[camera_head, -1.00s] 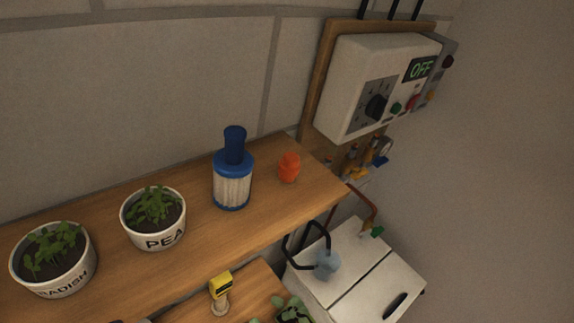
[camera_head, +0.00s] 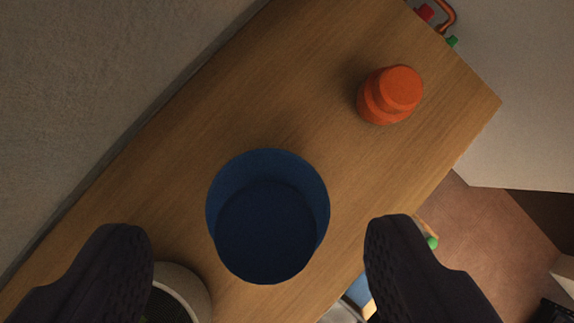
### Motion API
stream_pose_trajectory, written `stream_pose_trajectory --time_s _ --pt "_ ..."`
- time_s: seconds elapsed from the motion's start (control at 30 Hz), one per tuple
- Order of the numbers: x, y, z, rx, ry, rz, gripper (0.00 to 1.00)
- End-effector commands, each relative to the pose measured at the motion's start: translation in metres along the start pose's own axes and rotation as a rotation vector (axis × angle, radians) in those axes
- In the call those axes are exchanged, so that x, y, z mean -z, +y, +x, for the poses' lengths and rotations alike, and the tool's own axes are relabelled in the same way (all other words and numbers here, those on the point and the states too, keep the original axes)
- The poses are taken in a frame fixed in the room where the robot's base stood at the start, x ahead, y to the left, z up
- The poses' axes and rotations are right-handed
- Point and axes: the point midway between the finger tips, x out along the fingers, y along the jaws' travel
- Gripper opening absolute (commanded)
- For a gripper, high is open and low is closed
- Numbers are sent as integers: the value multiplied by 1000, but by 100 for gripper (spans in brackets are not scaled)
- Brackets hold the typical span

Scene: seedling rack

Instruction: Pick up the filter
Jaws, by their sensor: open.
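The filter (camera_head: 267,232) stands upright on the wooden shelf, seen from above in the head camera view. Its dark blue handle top and blue cap show; its white pleated body is hidden beneath. My gripper (camera_head: 247,260) is open, with one dark finger at the lower left and the other at the lower right. The filter's top lies between and slightly ahead of the fingers in the picture. I see no contact, and the height gap between fingers and filter is hard to tell.
An orange ribbed object (camera_head: 390,95) stands on the shelf (camera_head: 300,60) to the upper right of the filter. A white plant pot (camera_head: 185,285) is close at the lower left, partly behind the left finger. The wall (camera_head: 90,90) borders the shelf's left side.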

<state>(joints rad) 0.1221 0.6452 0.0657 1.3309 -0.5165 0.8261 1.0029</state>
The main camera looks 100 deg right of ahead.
Motion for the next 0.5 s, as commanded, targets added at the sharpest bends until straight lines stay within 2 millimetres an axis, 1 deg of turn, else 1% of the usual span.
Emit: stream_pose_trajectory --time_s 0.2,0.3,0.4,0.5 --pt "5 5 32 -1 -2 -1 76" --pt "4 4 48 1 -1 -1 76" --pt "4 4 55 2 1 -2 76" --pt "4 4 57 3 2 -1 76"
